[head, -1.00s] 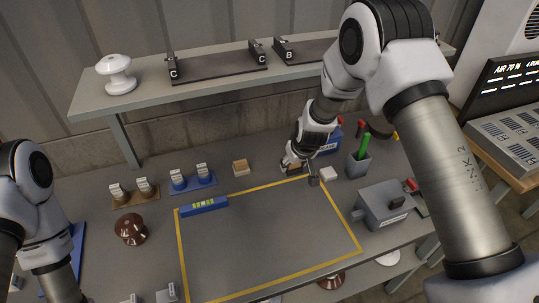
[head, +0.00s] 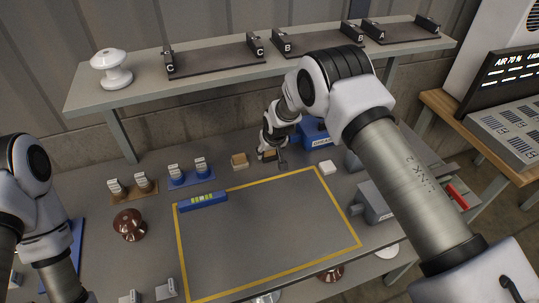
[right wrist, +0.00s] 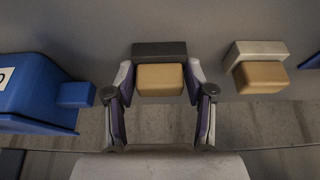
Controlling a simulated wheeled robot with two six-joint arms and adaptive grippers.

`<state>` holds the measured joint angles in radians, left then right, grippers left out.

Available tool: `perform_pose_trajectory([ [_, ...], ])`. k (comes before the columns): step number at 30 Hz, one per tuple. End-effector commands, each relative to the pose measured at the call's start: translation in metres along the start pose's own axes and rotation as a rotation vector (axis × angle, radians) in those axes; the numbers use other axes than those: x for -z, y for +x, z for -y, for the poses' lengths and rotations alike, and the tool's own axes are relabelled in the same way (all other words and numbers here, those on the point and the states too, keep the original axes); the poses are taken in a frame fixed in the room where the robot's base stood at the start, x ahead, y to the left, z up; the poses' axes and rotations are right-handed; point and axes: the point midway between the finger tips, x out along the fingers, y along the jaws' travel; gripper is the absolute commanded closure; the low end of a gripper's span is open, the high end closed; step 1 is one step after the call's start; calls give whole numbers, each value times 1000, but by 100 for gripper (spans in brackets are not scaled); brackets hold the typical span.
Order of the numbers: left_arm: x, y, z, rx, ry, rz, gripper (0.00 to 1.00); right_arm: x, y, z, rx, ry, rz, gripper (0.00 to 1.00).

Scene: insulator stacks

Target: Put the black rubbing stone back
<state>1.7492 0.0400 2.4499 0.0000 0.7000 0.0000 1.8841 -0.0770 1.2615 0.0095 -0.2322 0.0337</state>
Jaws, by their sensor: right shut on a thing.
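The black rubbing stone (right wrist: 158,49) is a dark block with a tan block-shaped part against it. In the right wrist view it sits between the fingers of my right gripper (right wrist: 160,98), which is shut on it. In the head view my right gripper (head: 268,153) is at the back of the table, just right of a similar tan block (head: 239,161). That second block, tan with a pale grey part, also shows in the right wrist view (right wrist: 259,77), apart from the held one. I cannot tell whether the held stone touches the table. My left gripper is out of view.
A blue box (head: 314,134) stands right of my right gripper, and a white block (head: 327,168) lies in front of it. A blue level (head: 203,201) lies on the yellow-framed area (head: 270,230), otherwise clear. A shelf (head: 215,75) runs above the back.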

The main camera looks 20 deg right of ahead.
Motion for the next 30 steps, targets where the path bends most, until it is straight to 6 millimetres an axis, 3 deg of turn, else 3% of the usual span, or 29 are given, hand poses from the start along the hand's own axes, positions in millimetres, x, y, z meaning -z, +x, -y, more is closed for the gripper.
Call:
perform_pose_trajectory([
  [7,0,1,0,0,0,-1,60,0,1,0,0,0,-2,79],
  [8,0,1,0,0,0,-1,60,0,1,0,0,0,-1,43],
  [9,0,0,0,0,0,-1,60,0,0,0,0,0,-1,29],
  [10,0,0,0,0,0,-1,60,0,0,0,0,0,-1,21],
  [22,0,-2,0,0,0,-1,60,2,-6,0,0,0,-2,21],
  [26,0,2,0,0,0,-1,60,2,-29,0,0,-1,-3,21],
  [30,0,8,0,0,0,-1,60,1,-66,0,0,0,-4,21],
])
